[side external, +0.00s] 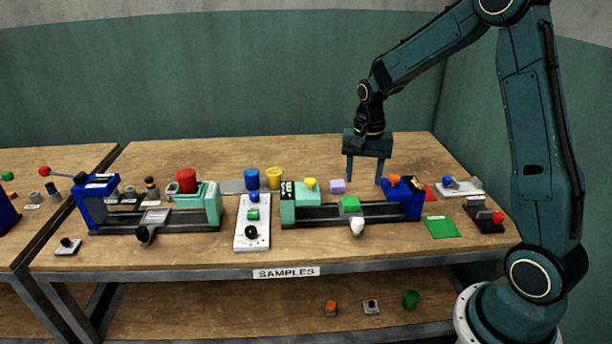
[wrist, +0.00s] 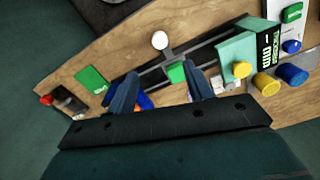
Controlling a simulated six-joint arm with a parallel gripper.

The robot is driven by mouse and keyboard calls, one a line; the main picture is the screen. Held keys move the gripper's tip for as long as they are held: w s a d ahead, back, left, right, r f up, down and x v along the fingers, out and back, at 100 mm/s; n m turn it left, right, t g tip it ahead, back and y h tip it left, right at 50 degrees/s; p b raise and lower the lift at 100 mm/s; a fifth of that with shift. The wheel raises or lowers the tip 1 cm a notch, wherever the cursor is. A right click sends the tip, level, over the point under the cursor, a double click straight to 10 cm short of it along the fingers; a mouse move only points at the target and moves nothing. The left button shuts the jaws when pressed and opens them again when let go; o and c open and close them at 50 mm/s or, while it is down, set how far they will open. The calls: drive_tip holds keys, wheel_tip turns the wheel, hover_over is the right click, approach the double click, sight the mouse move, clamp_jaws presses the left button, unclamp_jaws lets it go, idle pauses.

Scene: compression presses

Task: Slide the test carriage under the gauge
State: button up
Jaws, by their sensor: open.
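The right-hand press has a dark rail between a mint-green head (side external: 307,205) and a blue head (side external: 403,200). The carriage carrying a green block (side external: 350,205) sits on this rail near its middle, with a white knob (side external: 357,226) in front. In the wrist view the green block (wrist: 176,72) and white knob (wrist: 160,40) show ahead of my fingers. A black display, seemingly the gauge (side external: 287,191), is on the mint head; its face also shows in the wrist view (wrist: 266,57). My gripper (side external: 364,182) is open and empty, pointing down above the press's far side.
A second press with a red cylinder (side external: 186,181) is further left. A green pad (side external: 441,227) lies right of the knob. The table's front strip is mostly clear.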

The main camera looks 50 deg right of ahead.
sight(358, 221)
drive_tip(key=shift+f, duration=0.15)
wheel_tip(358, 221, down, 14)
drive_tip(key=shift+r, duration=0.25)
idle(0.4)
drive_tip(key=shift+c, duration=0.4)
drive_tip(key=shift+a, duration=0.1)
clamp_jaws()
